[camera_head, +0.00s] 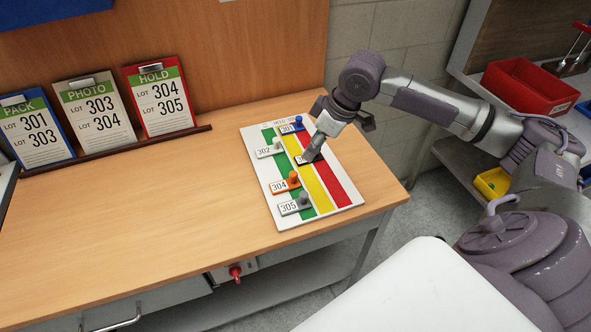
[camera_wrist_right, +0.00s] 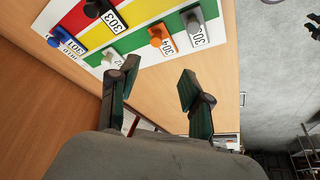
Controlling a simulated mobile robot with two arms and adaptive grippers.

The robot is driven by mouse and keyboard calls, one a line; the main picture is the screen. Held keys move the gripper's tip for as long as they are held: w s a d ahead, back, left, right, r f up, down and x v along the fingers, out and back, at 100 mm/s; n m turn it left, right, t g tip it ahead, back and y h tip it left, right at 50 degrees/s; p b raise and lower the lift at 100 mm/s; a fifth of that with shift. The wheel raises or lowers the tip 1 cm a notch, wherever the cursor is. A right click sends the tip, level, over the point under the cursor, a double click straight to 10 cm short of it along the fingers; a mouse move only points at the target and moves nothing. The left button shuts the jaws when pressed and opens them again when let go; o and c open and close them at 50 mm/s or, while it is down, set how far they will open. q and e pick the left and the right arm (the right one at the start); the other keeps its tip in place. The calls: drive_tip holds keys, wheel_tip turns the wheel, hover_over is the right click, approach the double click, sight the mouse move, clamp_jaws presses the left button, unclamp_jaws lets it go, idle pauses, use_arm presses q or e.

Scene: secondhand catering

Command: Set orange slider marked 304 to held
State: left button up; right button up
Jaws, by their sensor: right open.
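The orange slider marked 304 (camera_head: 291,181) sits on the striped board, with its knob on the green stripe; it also shows in the right wrist view (camera_wrist_right: 157,38). The board (camera_head: 336,203) has green, yellow and red stripes between white margins. My right gripper (camera_head: 312,151) is over the board near slider 303 and hides part of it in the head view. In the right wrist view its two fingers (camera_wrist_right: 157,84) stand apart with nothing between them, and slider 304 lies beyond them. My left gripper is not in view.
Grey slider 305 (camera_head: 302,200) is close beside 304. White 302 (camera_head: 268,150), black 303 (camera_wrist_right: 112,20) and blue 301 (camera_head: 297,122) are farther up the board. Cards for PACK (camera_head: 33,133), PHOTO (camera_head: 97,108) and HOLD (camera_head: 160,100) stand on a ledge. The table's left half is clear.

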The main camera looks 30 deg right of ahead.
sight(294, 174)
drive_tip(key=p+x, duration=0.1)
drive_tip(key=x, duration=0.7)
drive_tip(key=p+x, duration=0.1)
drive_tip(key=x, duration=0.4)
drive_tip(key=shift+w+d+p, duration=0.2)
drive_tip(key=shift+d+p, duration=0.1)
drive_tip(key=shift+d, duration=0.1)
clamp_jaws()
